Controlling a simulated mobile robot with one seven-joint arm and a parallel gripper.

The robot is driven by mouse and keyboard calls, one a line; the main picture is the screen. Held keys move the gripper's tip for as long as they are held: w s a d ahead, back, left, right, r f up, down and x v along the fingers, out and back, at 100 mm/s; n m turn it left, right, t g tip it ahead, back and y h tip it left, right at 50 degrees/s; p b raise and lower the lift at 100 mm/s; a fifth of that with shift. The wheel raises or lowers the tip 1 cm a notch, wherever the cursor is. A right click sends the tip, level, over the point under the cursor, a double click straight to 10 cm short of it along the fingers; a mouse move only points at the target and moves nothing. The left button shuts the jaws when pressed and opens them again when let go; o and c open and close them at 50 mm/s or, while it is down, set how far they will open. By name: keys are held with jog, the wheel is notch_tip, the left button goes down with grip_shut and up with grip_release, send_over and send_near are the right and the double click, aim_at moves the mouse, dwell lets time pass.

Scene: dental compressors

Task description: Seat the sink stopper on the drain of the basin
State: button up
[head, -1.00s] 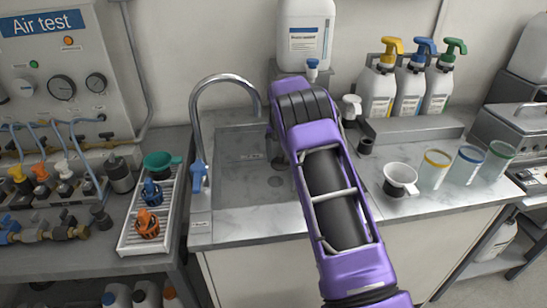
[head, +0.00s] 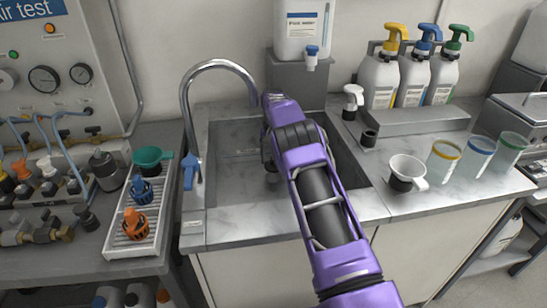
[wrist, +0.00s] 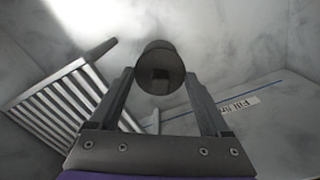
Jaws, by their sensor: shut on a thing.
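My gripper (wrist: 159,80) is shut on a dark grey, round stopper (wrist: 160,62), which sits between the two fingertips in the wrist view. In the head view my gripper (head: 268,150) is at the middle of the sunken basin (head: 235,185), mostly hidden behind my purple arm. A small dark round shape (head: 272,177) shows below it on the basin floor side; I cannot tell whether it is the drain or the held stopper. The drain is not clearly visible in the wrist view.
A tall curved faucet (head: 187,110) stands at the basin's left edge. A slatted metal grate (wrist: 65,95) and a "Fill line" label (wrist: 238,104) show in the wrist view.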

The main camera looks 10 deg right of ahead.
aim_at(274, 169)
jog(key=shift+f, duration=0.6)
jog(key=shift+f, duration=0.25)
jog(key=shift+f, duration=1)
jog(key=shift+f, duration=0.5)
jog(key=o, duration=1.2)
